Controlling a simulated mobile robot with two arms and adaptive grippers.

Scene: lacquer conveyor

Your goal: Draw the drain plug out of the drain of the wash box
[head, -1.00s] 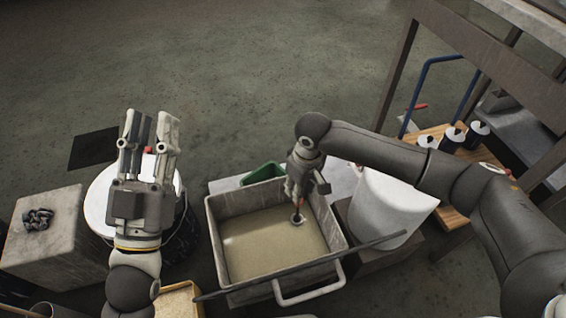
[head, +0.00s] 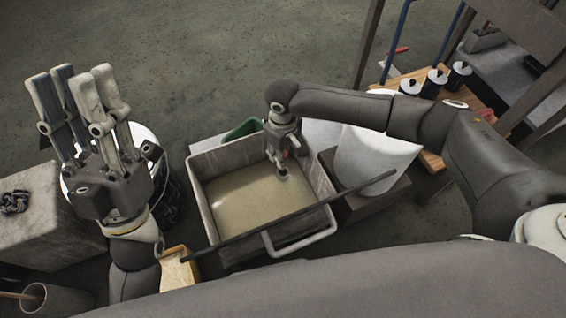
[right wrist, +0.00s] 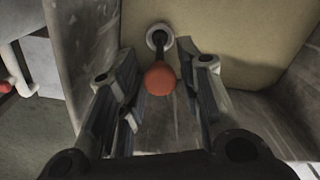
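The wash box (head: 199,205) is a grey bin with a tan floor or murky contents, in the middle of the head view. The drain plug has an orange knob on a dark stem, seen in the right wrist view (right wrist: 159,79). The stem runs to a pale ring at the drain (right wrist: 159,37). My right gripper (head: 284,160) reaches down into the box near its right wall. Its fingers stand apart on both sides of the knob, with gaps showing. My left gripper (head: 82,88) is open and empty, left of the box.
A dark bar (head: 300,217) lies across the box's near side by its handle (head: 300,236). A green container (head: 243,130) sits behind. Open floor lies beyond.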

